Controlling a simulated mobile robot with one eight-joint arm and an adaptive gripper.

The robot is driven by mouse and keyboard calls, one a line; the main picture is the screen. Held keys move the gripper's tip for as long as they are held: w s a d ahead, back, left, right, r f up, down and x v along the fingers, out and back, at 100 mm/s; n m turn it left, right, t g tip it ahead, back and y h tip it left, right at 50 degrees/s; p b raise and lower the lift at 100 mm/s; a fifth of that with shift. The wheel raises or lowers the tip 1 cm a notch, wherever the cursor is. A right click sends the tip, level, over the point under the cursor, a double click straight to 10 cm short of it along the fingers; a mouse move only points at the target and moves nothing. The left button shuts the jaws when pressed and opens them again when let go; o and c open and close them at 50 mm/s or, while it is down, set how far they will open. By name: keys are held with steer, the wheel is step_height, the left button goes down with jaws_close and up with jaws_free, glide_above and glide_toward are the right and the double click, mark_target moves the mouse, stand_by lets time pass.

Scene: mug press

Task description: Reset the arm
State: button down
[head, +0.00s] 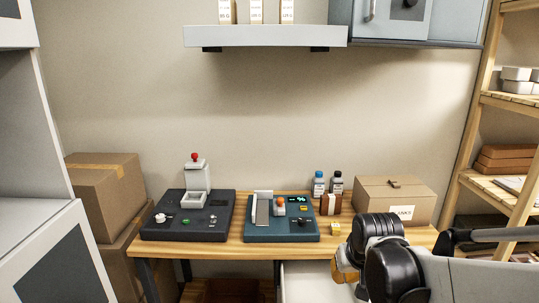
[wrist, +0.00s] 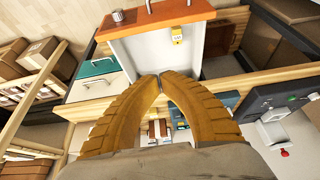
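My gripper shows at the lower right in the head view (head: 345,272), partly hidden by my own black arm joints. In the wrist view my gripper (wrist: 160,76) has two yellow ribbed fingers whose tips come together, with nothing seen between them. It is in front of the wooden bench (head: 255,249), near a pulled-out drawer. The dark grey press (head: 190,229) with a red-topped lever (head: 194,157) stands at the bench's left. A teal machine (head: 284,232) with a lit display stands beside it.
Bottles (head: 318,188) and a cardboard box (head: 395,200) stand on the bench. Wooden shelving (head: 505,190) is at right, a cabinet (head: 45,245) at left.

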steer(key=s+r+t, duration=0.1)
steer(key=s+r, duration=0.2)
steer(key=s, duration=0.6)
steer(key=s+r+t, duration=0.1)
steer(key=s+r, duration=0.1)
steer(key=s, duration=0.6)
steer(key=shift+s+r, duration=0.35)
steer(key=shift+r, duration=0.05)
